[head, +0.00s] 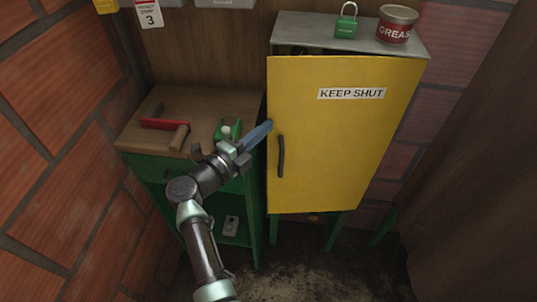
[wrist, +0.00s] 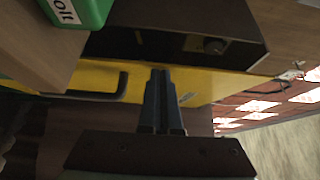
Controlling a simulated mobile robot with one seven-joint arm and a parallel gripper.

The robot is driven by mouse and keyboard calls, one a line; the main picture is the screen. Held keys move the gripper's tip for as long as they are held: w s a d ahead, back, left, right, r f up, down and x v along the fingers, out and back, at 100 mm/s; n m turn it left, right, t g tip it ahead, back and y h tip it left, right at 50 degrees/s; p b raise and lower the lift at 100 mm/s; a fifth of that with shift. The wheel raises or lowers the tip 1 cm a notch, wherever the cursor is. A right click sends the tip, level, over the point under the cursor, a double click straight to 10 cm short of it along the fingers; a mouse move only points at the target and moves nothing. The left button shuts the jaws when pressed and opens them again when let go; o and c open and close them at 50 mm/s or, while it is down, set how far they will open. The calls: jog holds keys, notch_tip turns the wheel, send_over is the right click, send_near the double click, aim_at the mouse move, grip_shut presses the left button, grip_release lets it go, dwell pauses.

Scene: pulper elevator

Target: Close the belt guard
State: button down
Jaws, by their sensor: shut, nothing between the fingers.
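The belt guard appears to be the yellow door (head: 345,140) labelled KEEP SHUT, on the front of a grey-topped cabinet. A dark handle (head: 281,156) is near its left edge. A narrow gap shows between the door's top left and the cabinet top, so the door looks slightly ajar. My gripper (head: 268,124) is shut and empty, its blue fingers at the door's left edge, left of and above the handle. In the wrist view, the fingers (wrist: 160,74) overlap the yellow door (wrist: 200,88), with the handle (wrist: 122,84) to the left. I cannot tell whether they touch it.
A wooden-topped green bench (head: 190,107) stands left, with a red-and-brown tool (head: 165,124) and a green container (head: 228,128). A green padlock (head: 346,22) and a grease tin (head: 397,24) sit on the cabinet. Brick walls (head: 50,130) close in the left. Bare floor lies in front.

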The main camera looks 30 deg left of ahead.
jog(key=shift+w+a+b, duration=0.65)
jog(key=shift+w+a, duration=0.1)
jog(key=shift+w, duration=0.15)
jog(key=shift+w+a+b, duration=0.6)
jog(key=shift+w+a, duration=0.1)
jog(key=shift+w, duration=0.2)
jog(key=s+a+p, duration=0.1)
jog(key=s, duration=1.2)
jog(key=shift+a, duration=0.35)
